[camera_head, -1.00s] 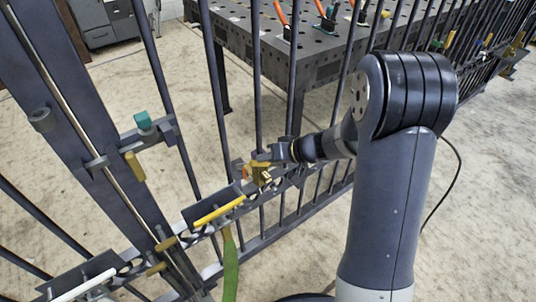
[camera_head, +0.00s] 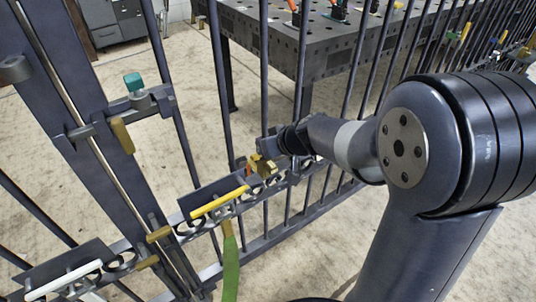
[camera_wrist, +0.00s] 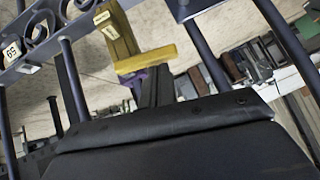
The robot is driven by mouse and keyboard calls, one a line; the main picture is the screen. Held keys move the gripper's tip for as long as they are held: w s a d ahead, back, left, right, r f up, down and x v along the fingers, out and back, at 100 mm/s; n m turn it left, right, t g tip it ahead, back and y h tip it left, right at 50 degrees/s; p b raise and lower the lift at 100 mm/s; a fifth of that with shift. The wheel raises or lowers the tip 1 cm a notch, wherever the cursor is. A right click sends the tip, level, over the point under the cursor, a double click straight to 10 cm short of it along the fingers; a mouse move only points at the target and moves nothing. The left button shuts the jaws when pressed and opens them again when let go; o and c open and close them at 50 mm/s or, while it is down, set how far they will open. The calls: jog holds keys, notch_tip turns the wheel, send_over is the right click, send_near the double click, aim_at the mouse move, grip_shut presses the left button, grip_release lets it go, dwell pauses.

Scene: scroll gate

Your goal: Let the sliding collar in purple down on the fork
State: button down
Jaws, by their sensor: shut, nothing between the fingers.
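A small purple piece (camera_wrist: 136,78), likely the collar, shows in the wrist view, mostly hidden under a yellow bar (camera_wrist: 147,58) and close beside my gripper's dark fingers (camera_wrist: 157,92). A gold-brown bracket (camera_wrist: 117,35) with small labels stands just past the yellow bar. I cannot tell which part is the fork. In the head view my gripper (camera_head: 268,150) is shut and empty at the gold fitting (camera_head: 263,167) on the gate's rail. The purple piece cannot be made out there. Whether the fingers touch it is unclear.
Dark gate bars (camera_head: 221,90) rise around the gripper. Left of it on the rail are a yellow handle (camera_head: 219,202), a green strap (camera_head: 230,265) and a white handle (camera_head: 62,280). A teal-topped latch (camera_head: 135,84) sits higher left. A perforated table (camera_head: 275,50) stands behind.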

jog(key=shift+a, duration=0.1)
dwell(0.4)
jog(key=w+a+r+p+v, duration=0.1)
jog(key=p+v, duration=0.3)
jog(key=v, duration=0.9)
jog(key=shift+w+r, duration=0.4)
jog(key=shift+r, duration=0.1)
jog(key=shift+a+f, duration=0.1)
jog(key=s+d+f+b+x, duration=0.1)
jog(key=b+x, duration=0.3)
jog(key=x, duration=0.8)
jog(key=shift+a+f, duration=0.15)
jog(key=shift+f, duration=0.65)
